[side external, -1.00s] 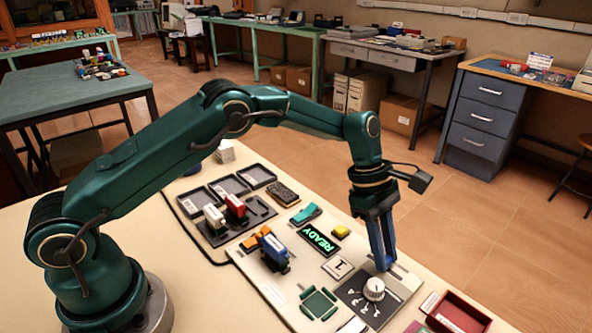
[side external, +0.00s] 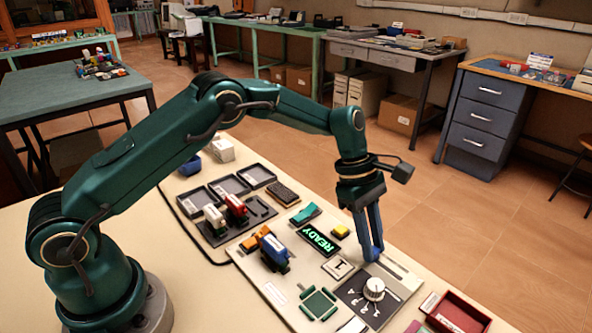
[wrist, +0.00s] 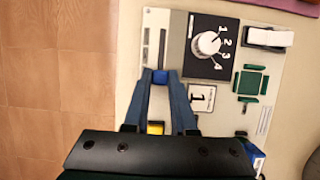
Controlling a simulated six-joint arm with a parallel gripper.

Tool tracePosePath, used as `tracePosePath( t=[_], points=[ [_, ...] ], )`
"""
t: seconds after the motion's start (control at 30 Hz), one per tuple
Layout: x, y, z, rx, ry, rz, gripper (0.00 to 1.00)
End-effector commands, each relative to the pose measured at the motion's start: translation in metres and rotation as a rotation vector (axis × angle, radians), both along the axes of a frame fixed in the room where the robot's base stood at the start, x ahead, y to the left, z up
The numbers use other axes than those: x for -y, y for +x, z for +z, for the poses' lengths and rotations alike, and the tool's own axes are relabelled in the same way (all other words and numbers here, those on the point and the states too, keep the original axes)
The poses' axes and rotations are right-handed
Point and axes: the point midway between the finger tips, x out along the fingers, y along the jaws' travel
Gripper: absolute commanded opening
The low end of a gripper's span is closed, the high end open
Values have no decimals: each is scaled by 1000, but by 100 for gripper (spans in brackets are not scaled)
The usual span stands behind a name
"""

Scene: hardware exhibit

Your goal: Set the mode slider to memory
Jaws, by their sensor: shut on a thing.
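The mode slider is a blue handle (wrist: 160,76) on a slot in a light grey panel strip (wrist: 155,25). In the wrist view it sits between my two fingertips, and my gripper (wrist: 160,78) is shut on it. In the side view my gripper (side external: 372,256) points down at the panel's far edge, beside the black dial plate. The slot (side external: 394,269) shows bare to the right of my fingertips. The slider's position labels are too small to read, and my fingers hide part of the slot.
A white dial (side external: 374,288) on a black plate stands close by. A green READY display (side external: 319,239), a yellow button (side external: 340,231), a card marked 1 (side external: 338,267) and a blue block-like model (side external: 275,256) are on the panel. A red tray (side external: 459,313) lies at front right.

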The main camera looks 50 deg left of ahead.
Motion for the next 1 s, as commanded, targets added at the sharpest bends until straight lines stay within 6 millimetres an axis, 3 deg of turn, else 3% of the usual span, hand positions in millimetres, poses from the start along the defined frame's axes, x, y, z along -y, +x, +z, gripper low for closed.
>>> tracePosePath(
  t=[0.13, 0.17, 0.2, 0.23, 0.57, 1.0],
  points=[
    [-2, -1, 1, -3, 5, -2, 0],
    [-2, -1, 1, -3, 5, -2, 32],
    [-2, -1, 0, -3, 6, -2, 47],
    [-2, -1, 0, -3, 6, -2, 55],
    [-2, 0, 2, 0, 5, -1, 55],
    [-21, 0, 46, -1, 6, -1, 55]
  ],
)
